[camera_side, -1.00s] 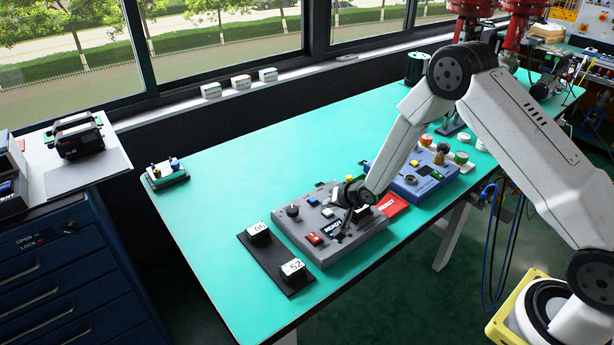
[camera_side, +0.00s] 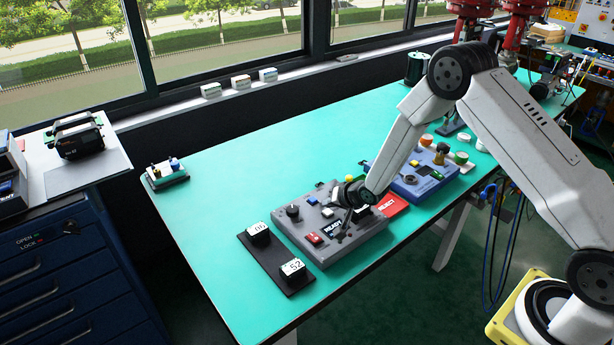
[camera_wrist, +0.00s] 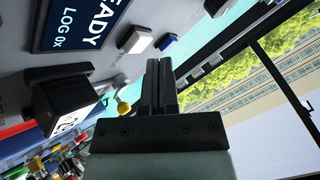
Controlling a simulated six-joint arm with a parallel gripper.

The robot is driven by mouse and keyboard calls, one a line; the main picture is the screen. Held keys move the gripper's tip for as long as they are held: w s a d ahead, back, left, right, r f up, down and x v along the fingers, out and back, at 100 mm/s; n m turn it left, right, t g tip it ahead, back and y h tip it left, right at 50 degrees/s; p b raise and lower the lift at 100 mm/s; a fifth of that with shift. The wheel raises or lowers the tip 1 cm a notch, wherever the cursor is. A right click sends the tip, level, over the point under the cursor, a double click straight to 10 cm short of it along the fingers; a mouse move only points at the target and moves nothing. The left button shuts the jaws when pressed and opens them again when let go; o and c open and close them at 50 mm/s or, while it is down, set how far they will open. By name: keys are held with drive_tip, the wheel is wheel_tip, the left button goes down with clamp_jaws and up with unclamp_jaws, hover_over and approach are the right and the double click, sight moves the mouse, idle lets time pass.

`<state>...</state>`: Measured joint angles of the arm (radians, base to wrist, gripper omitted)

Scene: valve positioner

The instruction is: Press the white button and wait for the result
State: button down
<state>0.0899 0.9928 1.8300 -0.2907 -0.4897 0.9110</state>
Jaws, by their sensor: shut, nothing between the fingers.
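The white button (camera_side: 327,212) is on top of a grey control box (camera_side: 283,232), near a blue button (camera_side: 313,201). In the wrist view the white button (camera_wrist: 136,40) is beside the blue button (camera_wrist: 166,42), up and left of my fingertips. My gripper (camera_wrist: 159,64) is shut and empty, and its tips appear apart from the white button. In the side view my gripper (camera_side: 341,237) is over the grey box, its tips small and dark. A screen (camera_wrist: 82,22) on the box reads "READY" and "LOG 0X" in the wrist view.
The box also carries a black knob (camera_side: 292,211) and a red button (camera_side: 314,239). A dark strip with numbered blocks (camera_side: 293,267) lies at its left. A red "REJECT" plate (camera_side: 393,204) and a blue box (camera_side: 410,186) are to the right.

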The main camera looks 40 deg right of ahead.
sight(330, 214)
drive_tip(key=shift+f, duration=0.15)
idle(0.5)
drive_tip(key=shift+f, duration=0.25)
drive_tip(key=shift+f, duration=0.45)
idle(1.2)
drive_tip(key=shift+r, duration=0.85)
drive_tip(key=shift+r, duration=0.1)
drive_tip(key=shift+r, duration=2.4)
